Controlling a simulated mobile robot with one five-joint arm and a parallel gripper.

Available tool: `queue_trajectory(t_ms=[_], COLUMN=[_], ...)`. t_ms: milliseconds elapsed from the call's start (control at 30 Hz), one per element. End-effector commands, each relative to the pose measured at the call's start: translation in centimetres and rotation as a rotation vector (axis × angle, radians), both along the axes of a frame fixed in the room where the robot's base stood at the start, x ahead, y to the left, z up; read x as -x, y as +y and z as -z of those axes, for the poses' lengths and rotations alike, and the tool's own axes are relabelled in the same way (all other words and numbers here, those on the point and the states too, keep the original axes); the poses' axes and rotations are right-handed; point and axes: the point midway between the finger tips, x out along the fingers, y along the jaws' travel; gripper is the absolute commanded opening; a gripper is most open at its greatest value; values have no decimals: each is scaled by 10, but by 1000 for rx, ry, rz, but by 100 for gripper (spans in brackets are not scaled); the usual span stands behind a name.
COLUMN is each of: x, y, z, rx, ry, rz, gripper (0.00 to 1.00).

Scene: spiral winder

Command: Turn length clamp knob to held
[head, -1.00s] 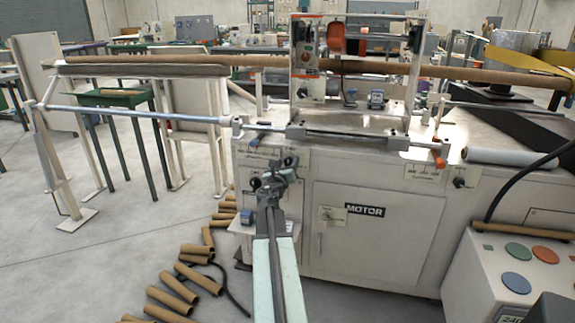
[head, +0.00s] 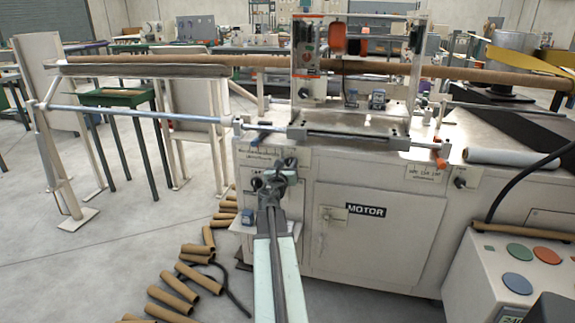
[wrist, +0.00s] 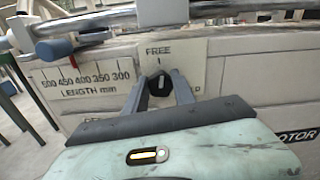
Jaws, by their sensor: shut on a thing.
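The length clamp knob (wrist: 160,86) is a small dark knob on the white front panel, in the middle of the wrist view. My gripper (wrist: 160,92) is shut on it, one finger on each side. The word FREE and a short mark stand above the knob. Only the end of a label shows right of it; my right finger hides the rest. I cannot tell which way the knob points. In the head view my gripper (head: 274,174) is at the left front of the machine and hides most of the knob.
A length scale (wrist: 85,86) is left of the knob. A blue handle (wrist: 54,49) and a metal rod (wrist: 90,20) run above it. The MOTOR door (head: 365,240) is to the right. Cardboard tubes (head: 180,285) lie on the floor at left.

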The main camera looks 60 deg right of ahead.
Motion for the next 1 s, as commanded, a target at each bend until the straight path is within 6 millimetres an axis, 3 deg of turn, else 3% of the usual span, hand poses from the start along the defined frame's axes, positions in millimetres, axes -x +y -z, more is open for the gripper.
queue_trajectory(t_ms=[1000], x=[6], y=[-3], z=[1], rx=[-285], ry=[-912], rz=[3], gripper=[0])
